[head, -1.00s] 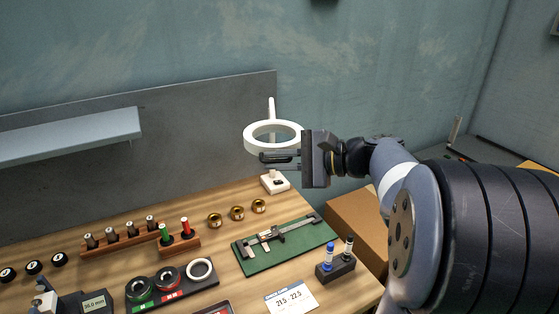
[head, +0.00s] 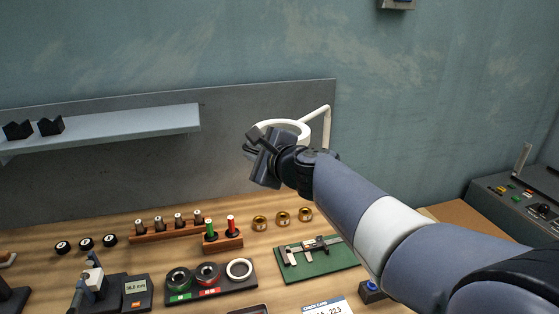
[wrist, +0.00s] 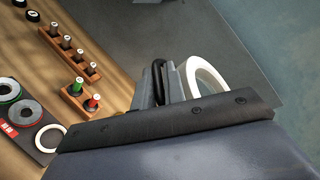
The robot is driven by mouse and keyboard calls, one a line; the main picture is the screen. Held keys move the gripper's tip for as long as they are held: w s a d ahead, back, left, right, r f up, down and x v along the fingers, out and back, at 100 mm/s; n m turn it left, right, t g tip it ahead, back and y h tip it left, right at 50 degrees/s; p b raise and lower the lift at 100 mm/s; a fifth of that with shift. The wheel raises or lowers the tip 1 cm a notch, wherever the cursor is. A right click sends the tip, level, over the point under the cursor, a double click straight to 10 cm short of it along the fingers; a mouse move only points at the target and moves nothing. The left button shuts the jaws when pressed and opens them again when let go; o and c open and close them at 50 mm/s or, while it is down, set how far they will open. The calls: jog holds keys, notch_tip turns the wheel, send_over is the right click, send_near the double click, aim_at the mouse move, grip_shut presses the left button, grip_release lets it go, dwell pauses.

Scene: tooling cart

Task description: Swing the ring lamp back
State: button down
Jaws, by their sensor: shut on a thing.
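The ring lamp (head: 291,124) is a white ring on a bent white arm (head: 328,125), raised above the back right of the bench. Its ring reaches left from the upright arm and is partly hidden by my gripper (head: 257,144). My gripper is shut on the lamp at the ring's near left side. In the wrist view, the white ring (wrist: 216,80) shows just right of the fingers (wrist: 160,82), with a dark loop-like part between them. The exact spot of the grip is partly hidden.
A grey shelf (head: 110,129) with dark blocks is fixed to the back panel at left. Below are a wooden rack of plugs (head: 166,231), brass rings (head: 283,218), a green mat with a caliper (head: 318,258) and ring gauges (head: 208,280). Air above the bench is clear.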

jog(key=w+a+m+t+h+p, duration=0.2)
jog(key=w+a+m+h+p, duration=0.3)
jog(key=w+a, duration=0.5)
jog(key=shift+w+f+h+p, duration=0.25)
jog(key=shift+w+h+p, duration=0.5)
jog(key=shift+w, duration=0.55)
jog(key=shift+d, duration=0.1)
jog(key=c, duration=1.5)
grip_release()
jog(key=shift+r, duration=0.1)
jog(key=b+v, duration=0.1)
jog(key=v, duration=0.9)
jog(key=shift+s+r, duration=0.1)
jog(key=shift+s, duration=0.3)
jog(key=shift+c, duration=0.3)
